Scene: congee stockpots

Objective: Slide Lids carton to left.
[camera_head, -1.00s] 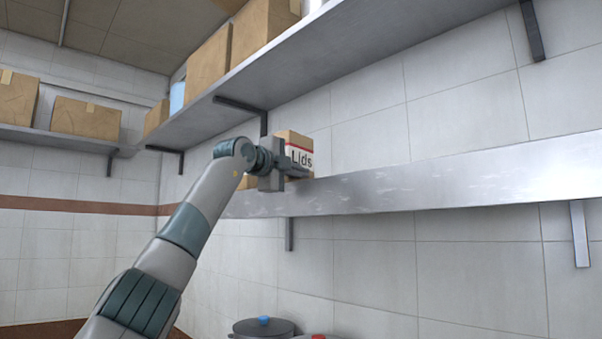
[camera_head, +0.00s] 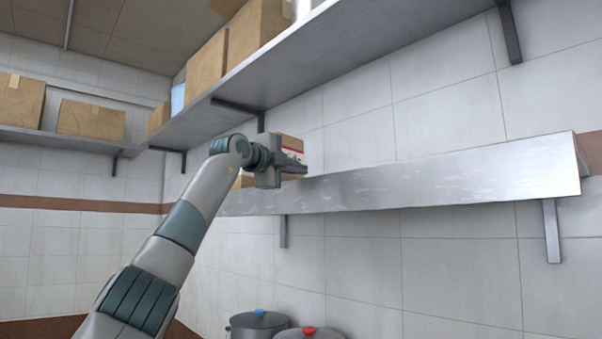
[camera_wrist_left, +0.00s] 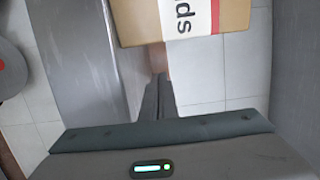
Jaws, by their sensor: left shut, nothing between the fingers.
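The Lids carton (camera_head: 292,144) is a small tan box with a white label and red stripe. It stands on the lower metal shelf (camera_head: 430,187), partly hidden behind my left gripper (camera_head: 300,169). My right gripper is not in view.
Another tan box (camera_head: 243,181) shows on the lower shelf, left of the gripper. The upper shelf (camera_head: 300,65) with large cartons (camera_head: 207,68) hangs above. The lower shelf is bare to the right. Pots (camera_head: 258,325) stand below.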

